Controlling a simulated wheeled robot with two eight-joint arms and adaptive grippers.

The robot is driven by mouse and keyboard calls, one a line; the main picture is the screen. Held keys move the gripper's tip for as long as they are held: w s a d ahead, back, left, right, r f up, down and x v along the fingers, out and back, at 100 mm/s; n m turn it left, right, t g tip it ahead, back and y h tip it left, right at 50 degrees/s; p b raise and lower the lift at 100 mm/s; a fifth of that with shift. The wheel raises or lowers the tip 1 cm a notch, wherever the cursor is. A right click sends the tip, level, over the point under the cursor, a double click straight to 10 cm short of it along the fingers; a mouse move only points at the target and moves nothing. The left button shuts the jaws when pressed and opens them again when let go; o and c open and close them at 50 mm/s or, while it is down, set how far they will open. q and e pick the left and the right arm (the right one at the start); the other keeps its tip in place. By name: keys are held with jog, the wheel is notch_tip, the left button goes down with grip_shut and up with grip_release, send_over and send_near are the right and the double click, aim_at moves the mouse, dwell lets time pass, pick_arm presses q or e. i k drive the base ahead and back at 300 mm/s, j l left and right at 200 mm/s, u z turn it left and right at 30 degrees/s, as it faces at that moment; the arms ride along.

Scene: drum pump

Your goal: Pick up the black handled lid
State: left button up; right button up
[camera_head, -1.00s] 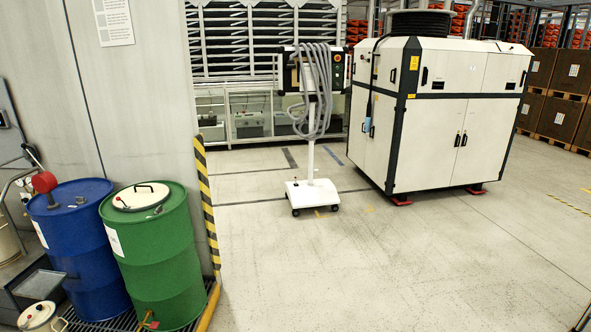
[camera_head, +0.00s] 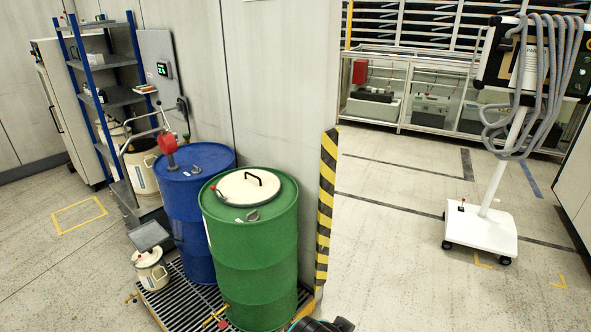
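A round cream lid (camera_head: 243,189) with a black arched handle (camera_head: 262,176) lies on top of the green drum (camera_head: 255,245). The drum stands upright on a grated pallet, right of a blue drum (camera_head: 190,175). Neither of my grippers can be made out. A dark rounded part, likely of my own arm, shows at the bottom edge in front of the green drum, well below the lid. Nothing is touching the lid.
A small cream can (camera_head: 151,270) stands on the grated pallet (camera_head: 172,303) at the left. A yellow-black striped post (camera_head: 327,205) rises right of the green drum. A blue shelf (camera_head: 115,95) stands behind. A white wheeled stand (camera_head: 482,225) is at right; open floor lies between.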

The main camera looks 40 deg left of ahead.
aim_at(245, 188)
jog(key=i+u, duration=0.25)
jog(key=i, duration=0.3)
jog(key=i+l+u, duration=0.25)
jog(key=i, duration=0.3)
jog(key=i+u, duration=0.15)
jog(key=u, duration=0.25)
jog(key=i+u, duration=0.15)
jog(key=u, duration=0.25)
jog(key=i+l+u, duration=0.15)
jog(key=u, duration=0.25)
jog(key=i+l+u, duration=0.1)
jog(key=u, duration=0.3)
jog(key=i+l+u, duration=0.15)
jog(key=u, duration=0.35)
jog(key=i+l+u, duration=0.3)
jog(key=u, duration=0.15)
jog(key=i+l+u, duration=0.2)
jog(key=l+u, duration=0.15)
jog(key=u, duration=0.15)
jog(key=i+l+u, duration=0.1)
jog(key=l+u, duration=0.35)
jog(key=j, duration=0.1)
